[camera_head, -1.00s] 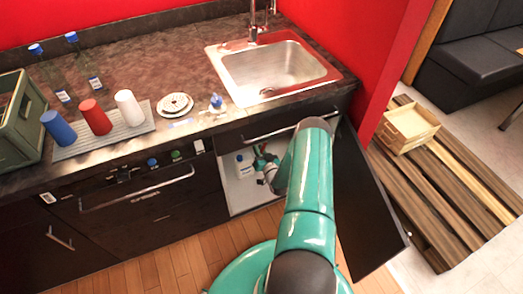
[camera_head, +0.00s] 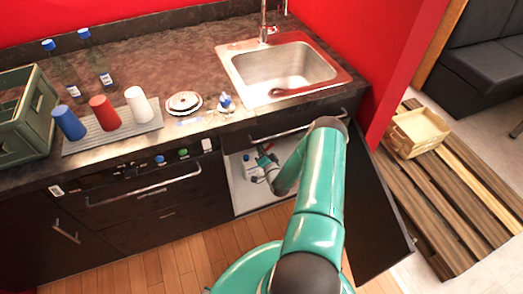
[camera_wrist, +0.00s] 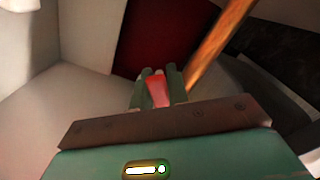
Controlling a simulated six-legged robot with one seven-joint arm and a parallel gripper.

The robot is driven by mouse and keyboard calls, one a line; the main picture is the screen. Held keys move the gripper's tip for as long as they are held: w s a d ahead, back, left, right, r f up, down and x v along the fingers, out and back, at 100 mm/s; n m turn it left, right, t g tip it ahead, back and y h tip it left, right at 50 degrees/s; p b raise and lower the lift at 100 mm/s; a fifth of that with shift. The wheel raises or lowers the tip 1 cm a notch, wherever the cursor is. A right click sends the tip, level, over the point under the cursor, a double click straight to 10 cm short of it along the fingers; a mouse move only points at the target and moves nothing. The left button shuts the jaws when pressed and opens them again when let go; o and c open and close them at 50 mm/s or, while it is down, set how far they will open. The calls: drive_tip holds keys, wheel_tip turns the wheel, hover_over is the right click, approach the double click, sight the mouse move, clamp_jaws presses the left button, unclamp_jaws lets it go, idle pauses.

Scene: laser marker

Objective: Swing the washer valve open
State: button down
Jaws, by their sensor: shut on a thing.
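My gripper (camera_wrist: 157,76) shows in the wrist view with its two green fingers closed around a small red piece (camera_wrist: 157,92). The piece looks like the washer valve's handle, but most of it is hidden between the fingers. A copper-orange pipe (camera_wrist: 215,45) runs diagonally just right of the fingers. In the head view my gripper (camera_head: 264,157) is inside the open cabinet under the sink. It is small there, and the valve cannot be made out.
A white bottle (camera_head: 251,172) stands in the cabinet left of my gripper. The open dark cabinet door (camera_head: 375,215) is right of my arm. Cups, a plate stack (camera_head: 184,103) and a green crate (camera_head: 22,125) stand on the counter above. A wooden pallet (camera_head: 450,190) lies at right.

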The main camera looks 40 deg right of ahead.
drive_tip(key=c, duration=1.4)
unclamp_jaws()
drive_tip(key=shift+o, duration=0.2)
drive_tip(key=shift+w+a+r, duration=0.1)
